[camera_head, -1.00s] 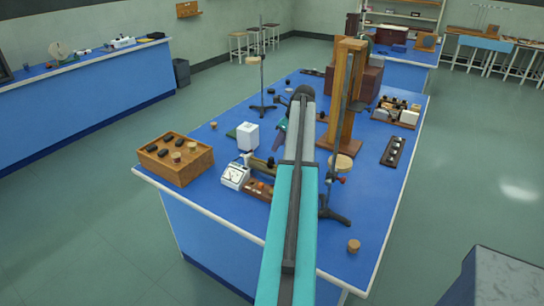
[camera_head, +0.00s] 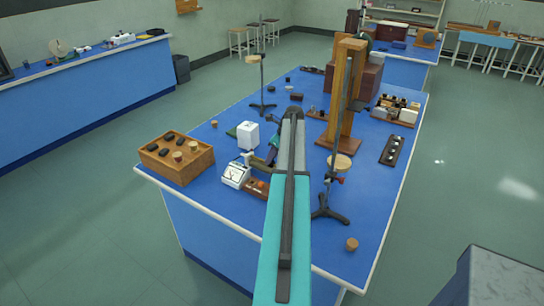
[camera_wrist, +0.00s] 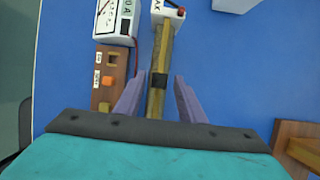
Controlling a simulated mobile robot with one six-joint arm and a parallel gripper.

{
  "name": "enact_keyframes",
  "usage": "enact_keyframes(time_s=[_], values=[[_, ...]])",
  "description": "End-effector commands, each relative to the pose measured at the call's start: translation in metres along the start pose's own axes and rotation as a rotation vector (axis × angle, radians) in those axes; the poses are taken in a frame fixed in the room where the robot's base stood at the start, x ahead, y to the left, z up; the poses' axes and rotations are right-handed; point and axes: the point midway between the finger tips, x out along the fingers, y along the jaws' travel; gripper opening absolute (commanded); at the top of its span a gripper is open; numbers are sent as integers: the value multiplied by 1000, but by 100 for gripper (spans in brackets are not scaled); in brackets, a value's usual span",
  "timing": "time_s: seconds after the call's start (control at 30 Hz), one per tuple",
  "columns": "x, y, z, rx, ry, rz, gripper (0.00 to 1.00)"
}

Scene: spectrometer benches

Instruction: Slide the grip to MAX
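A gap shows between each finger and the bar. In the head view my arm covers most of the bar and the gripper.
Left of the bar are a white dial meter (camera_wrist: 113,22) and a wooden switch panel (camera_wrist: 109,75) with an orange button. A stand with a round wooden plate (camera_head: 340,163) and a tall wooden frame (camera_head: 346,95) rise right of my arm.

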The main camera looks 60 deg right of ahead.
Motion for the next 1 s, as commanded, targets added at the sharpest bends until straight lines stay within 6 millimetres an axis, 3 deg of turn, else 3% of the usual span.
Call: enact_keyframes(time_s=[0.2, 0.43, 0.73, 1.0], values=[[0, 0, 0, 0, 0, 0, 36], [0, 0, 0, 0, 0, 0, 0], [0, -2, 1, 3, 0, -1, 0], [1, -18, 6, 28, -1, -15, 0]])
